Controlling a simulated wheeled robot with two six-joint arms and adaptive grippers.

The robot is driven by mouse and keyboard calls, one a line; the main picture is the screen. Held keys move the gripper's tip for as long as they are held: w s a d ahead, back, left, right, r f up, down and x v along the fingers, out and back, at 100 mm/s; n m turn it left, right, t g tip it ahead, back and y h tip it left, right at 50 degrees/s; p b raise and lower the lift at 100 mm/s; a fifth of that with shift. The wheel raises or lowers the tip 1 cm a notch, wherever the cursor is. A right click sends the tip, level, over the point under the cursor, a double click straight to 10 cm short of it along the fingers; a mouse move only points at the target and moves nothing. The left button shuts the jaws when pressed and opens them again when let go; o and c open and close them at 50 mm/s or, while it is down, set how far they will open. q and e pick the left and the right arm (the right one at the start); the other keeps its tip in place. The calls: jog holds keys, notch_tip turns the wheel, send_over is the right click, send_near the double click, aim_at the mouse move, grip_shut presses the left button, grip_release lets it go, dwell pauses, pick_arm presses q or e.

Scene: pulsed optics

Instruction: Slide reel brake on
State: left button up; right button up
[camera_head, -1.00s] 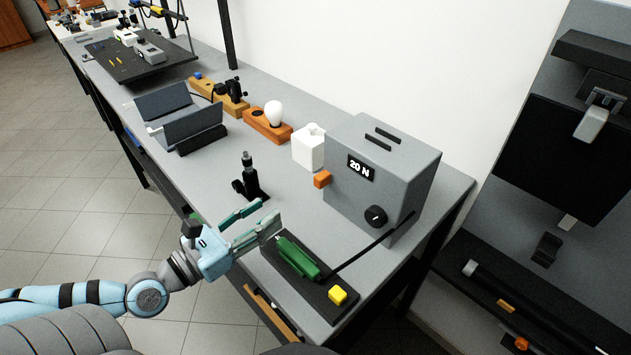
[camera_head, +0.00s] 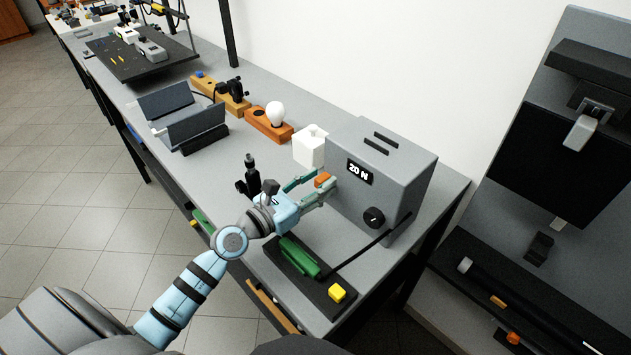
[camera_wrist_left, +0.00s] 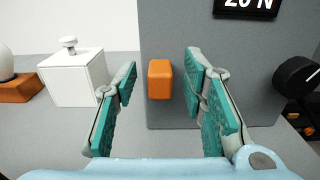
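The grey box (camera_head: 375,165) with a "20 N" display stands on the bench, probably the reel unit. A small orange block (camera_head: 322,180) sticks out from its face and shows between my fingers in the left wrist view (camera_wrist_left: 160,79). My left gripper (camera_head: 325,182) is open, its teal fingers pointing at the box, one on each side of the orange block. My right gripper is not in view.
A white box (camera_head: 310,147) stands left of the orange block. A black knob (camera_head: 374,217) is on the grey box. A black plate with a green bar (camera_head: 299,256) and a yellow block (camera_head: 337,292) lies in front. A black post (camera_head: 251,175) stands near my wrist.

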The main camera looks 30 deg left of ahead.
aim_at(348, 187)
pick_arm(q)
grip_shut()
jog(key=d+p, duration=0.1)
jog(key=s+d+p, duration=0.1)
jog(key=d, duration=0.1)
jog(key=d+p, duration=0.1)
jog(key=d, duration=0.1)
jog(key=shift+s, duration=0.4)
jog(key=shift+a+f, duration=0.1)
grip_release()
jog(key=shift+d, duration=0.2)
